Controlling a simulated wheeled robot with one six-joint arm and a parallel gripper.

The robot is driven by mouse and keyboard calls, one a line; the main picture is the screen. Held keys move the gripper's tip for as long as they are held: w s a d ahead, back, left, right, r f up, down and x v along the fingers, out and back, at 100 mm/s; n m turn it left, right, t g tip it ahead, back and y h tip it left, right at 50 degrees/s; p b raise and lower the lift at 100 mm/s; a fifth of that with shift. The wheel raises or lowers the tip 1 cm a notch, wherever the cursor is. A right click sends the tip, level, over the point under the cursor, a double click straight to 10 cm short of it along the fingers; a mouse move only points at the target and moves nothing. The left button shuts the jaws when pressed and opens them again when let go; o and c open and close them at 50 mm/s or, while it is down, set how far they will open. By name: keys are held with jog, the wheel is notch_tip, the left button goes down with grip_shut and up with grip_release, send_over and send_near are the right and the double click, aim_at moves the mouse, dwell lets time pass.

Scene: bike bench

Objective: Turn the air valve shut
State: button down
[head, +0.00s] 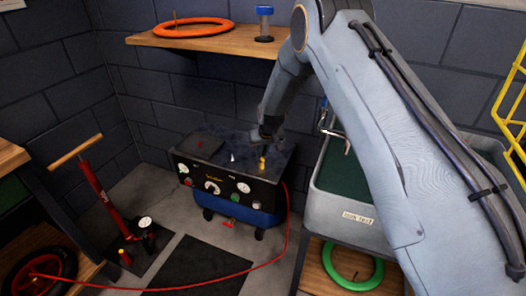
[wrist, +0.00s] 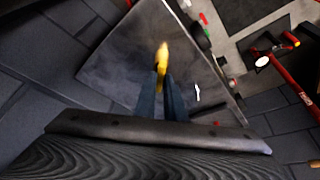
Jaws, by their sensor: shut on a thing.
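The air valve's yellow handle (head: 262,163) stands on top of the black and blue compressor (head: 262,218), near its right end. In the wrist view the yellow handle (wrist: 162,54) runs away from between my fingertips. My gripper (head: 264,142) reaches down over the compressor top. In the wrist view my gripper's two dark fingers (wrist: 162,82) are close together and shut on the yellow handle. The near end of the handle is hidden between the fingers. The valve's body cannot be made out.
A red hose (head: 285,235) runs from the compressor across the floor. A red floor pump (head: 100,195) stands at left. A grey basin (head: 350,220) stands close on the right. A wooden shelf (head: 215,42) with an orange ring (head: 193,28) hangs above.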

jog(key=m, duration=0.2)
jog(key=m+h, duration=0.1)
jog(key=m, duration=0.1)
jog(key=shift+a+h+b, duration=0.3)
jog(key=shift+b, duration=0.1)
jog(key=shift+a+m+h+b, duration=0.15)
jog(key=shift+m+h+b, duration=0.65)
jog(key=shift+m+b, duration=1.2)
jog(key=shift+m, duration=0.3)
jog(key=c, duration=1.8)
grip_release()
jog(key=shift+a, duration=0.15)
jog(key=shift+c, duration=0.2)
jog(key=shift+r, duration=0.1)
jog(key=d+v, duration=0.1)
jog(key=v, duration=0.6)
jog(key=shift+a+r, duration=0.25)
jog(key=shift+a, duration=0.2)
